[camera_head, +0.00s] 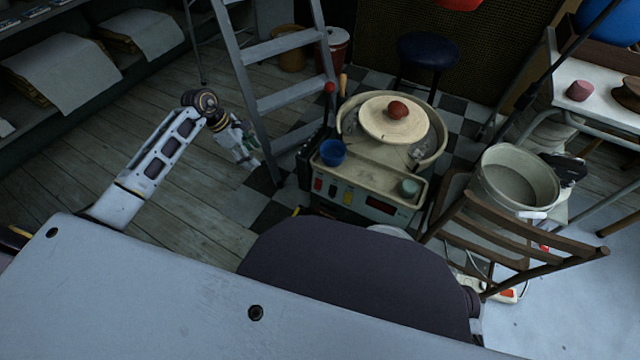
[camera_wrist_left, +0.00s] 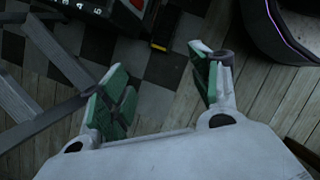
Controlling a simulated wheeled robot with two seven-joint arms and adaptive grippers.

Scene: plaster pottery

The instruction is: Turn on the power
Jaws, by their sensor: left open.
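The pottery wheel machine (camera_head: 395,165) stands on the checkered floor, with a clay lump on its round disc. Its front panel has a red switch (camera_head: 318,185), a yellow switch (camera_head: 332,189), a green switch (camera_head: 347,197) and a dark red display (camera_head: 379,205). Part of the machine shows at the top of the left wrist view (camera_wrist_left: 90,8). My left gripper (camera_head: 248,152) is left of the machine, apart from it. In the left wrist view its green-padded fingers (camera_wrist_left: 160,82) are spread and empty. I do not see my right gripper.
A grey stepladder (camera_head: 262,75) stands close behind my left gripper. A wooden chair (camera_head: 520,235) and a bucket (camera_head: 515,175) are right of the machine. A white power strip (camera_head: 490,289) with red parts lies by the chair. Wooden floor (camera_head: 200,190) is open at left.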

